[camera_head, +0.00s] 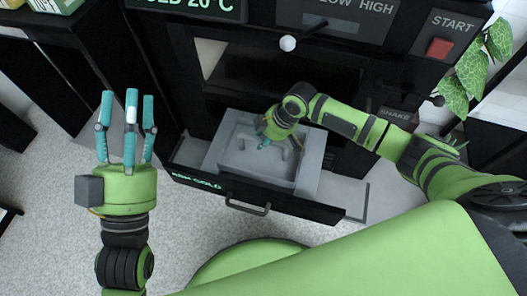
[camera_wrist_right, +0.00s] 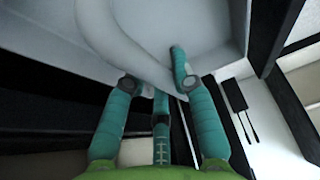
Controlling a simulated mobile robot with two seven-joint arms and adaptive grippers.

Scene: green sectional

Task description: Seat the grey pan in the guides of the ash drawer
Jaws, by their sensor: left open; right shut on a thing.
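The grey pan (camera_head: 312,166) is a shallow box lying at the pulled-out ash drawer (camera_head: 285,204), behind its black front. It looks roughly level, but its exact fit to the guides is hidden. My right gripper (camera_head: 265,138) reaches down over the back-middle of the pan and is shut on it. In the right wrist view the fingers (camera_wrist_right: 158,82) close around a pale curved part of the pan (camera_wrist_right: 205,25); which part cannot be told. My left gripper (camera_head: 128,108) is open, empty, pointing up, apart from the drawer at the left.
The black machine stands behind the drawer, with a white round knob (camera_head: 288,43) and a red START button (camera_head: 439,48). The drawer handle (camera_head: 247,208) sticks out in front. A plant (camera_head: 478,70) is at the right. Speckled floor (camera_head: 50,190) is clear at the left.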

